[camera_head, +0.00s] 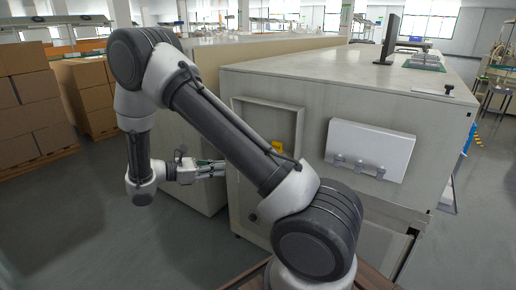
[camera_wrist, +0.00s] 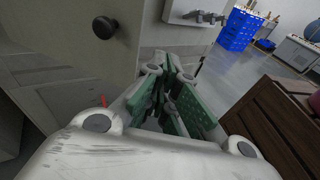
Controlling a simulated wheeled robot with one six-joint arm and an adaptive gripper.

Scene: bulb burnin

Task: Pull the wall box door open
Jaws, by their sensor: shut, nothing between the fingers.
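In the head view a shallow rectangular wall box (camera_head: 268,102) is on the front of the large pale cabinet, with a yellow item (camera_head: 277,146) at its lower right; my arm covers part of it. My gripper (camera_head: 221,169) is left of and below the box, pointing right. In the wrist view a pale panel (camera_wrist: 70,60) with a dark round knob (camera_wrist: 103,27) fills the upper left. I cannot tell for sure whether this is the box door. My gripper (camera_wrist: 172,82), with green finger pads, is shut and empty, right of and below the knob, apart from it.
A white panel with grey clips (camera_head: 370,148) is on the cabinet front to the right. Cardboard boxes (camera_head: 30,105) stand at the left. The wrist view shows blue crates (camera_wrist: 240,28) and a brown wooden unit (camera_wrist: 270,125). Grey floor between cartons and cabinet is clear.

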